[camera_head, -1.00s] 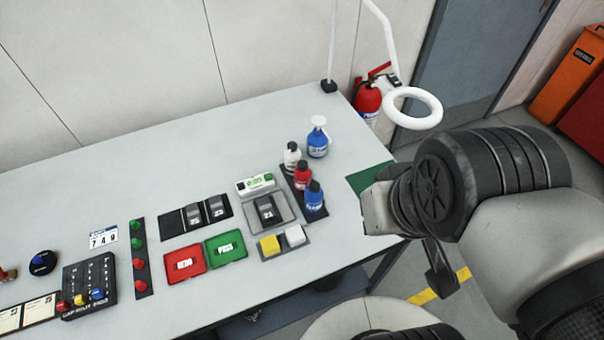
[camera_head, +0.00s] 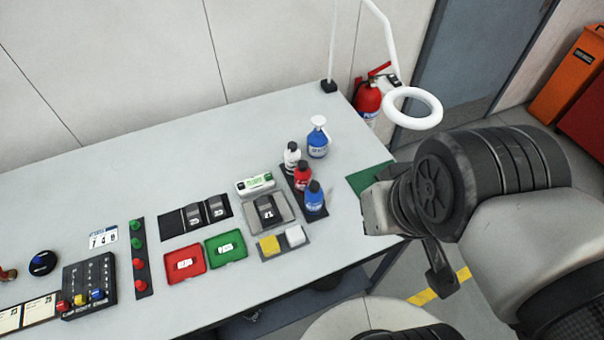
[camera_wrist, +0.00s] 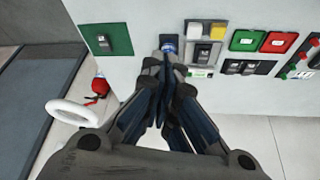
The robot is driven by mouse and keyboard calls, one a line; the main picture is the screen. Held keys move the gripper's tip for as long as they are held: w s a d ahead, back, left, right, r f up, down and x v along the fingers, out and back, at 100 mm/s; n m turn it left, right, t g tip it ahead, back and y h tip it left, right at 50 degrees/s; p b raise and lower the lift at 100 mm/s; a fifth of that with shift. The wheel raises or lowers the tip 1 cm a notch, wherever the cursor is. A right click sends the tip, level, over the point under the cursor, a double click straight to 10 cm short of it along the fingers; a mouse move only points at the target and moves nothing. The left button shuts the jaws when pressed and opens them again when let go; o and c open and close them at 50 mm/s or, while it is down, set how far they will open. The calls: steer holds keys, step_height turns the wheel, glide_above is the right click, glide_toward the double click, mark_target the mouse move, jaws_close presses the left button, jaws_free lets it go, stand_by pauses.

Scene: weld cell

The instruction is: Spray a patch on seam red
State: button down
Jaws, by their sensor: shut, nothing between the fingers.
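A blue spray bottle with a white trigger top (camera_head: 318,140) stands upright on the bench at the back right in the head view. In front of it, a dark strip holds a white bottle (camera_head: 291,158), a red bottle (camera_head: 302,178) and a blue bottle (camera_head: 314,198) with dark caps. A grey holder (camera_head: 285,207) left of them carries a dark numbered piece (camera_head: 267,211). I cannot make out a seam. My gripper (camera_wrist: 172,64) is shut and empty in the wrist view, its fingers over the bottle area, hiding most of it; a blue bottle top (camera_wrist: 168,40) shows beyond the tips.
Left of the bottles are a black rack (camera_head: 170,226), a red tray (camera_head: 172,274), a green tray (camera_head: 211,259), and yellow and white blocks (camera_head: 269,246). A white ring on a stand (camera_head: 412,91) overhangs the right end. The bench's back left is clear.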

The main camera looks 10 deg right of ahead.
steer(key=w+a+r+m+t+y+p, duration=0.1)
steer(key=w+a+m+y+p, duration=0.1)
steer(key=w+a+m+y, duration=0.85)
steer(key=w+d+f+m+t+h+p, duration=0.1)
steer(key=w+f+m+h, duration=0.2)
steer(key=w, duration=0.6)
steer(key=w+d+f+m+t+h, duration=0.1)
steer(key=w+d+f+m+h, duration=0.1)
steer(key=w+f+m, duration=0.4)
steer(key=w+m+h, duration=0.1)
steer(key=w+m, duration=0.1)
steer(key=w, duration=0.1)
steer(key=shift+f+t+p, duration=0.3)
steer(key=shift+f+p, duration=0.05)
steer(key=shift+p, duration=0.05)
steer(key=b, duration=0.6)
glide_above(300, 166)
step_height(300, 166, down, 8)
steer(key=shift+r, duration=0.2)
steer(key=shift+f+b, duration=0.6)
steer(key=shift+b, duration=0.15)
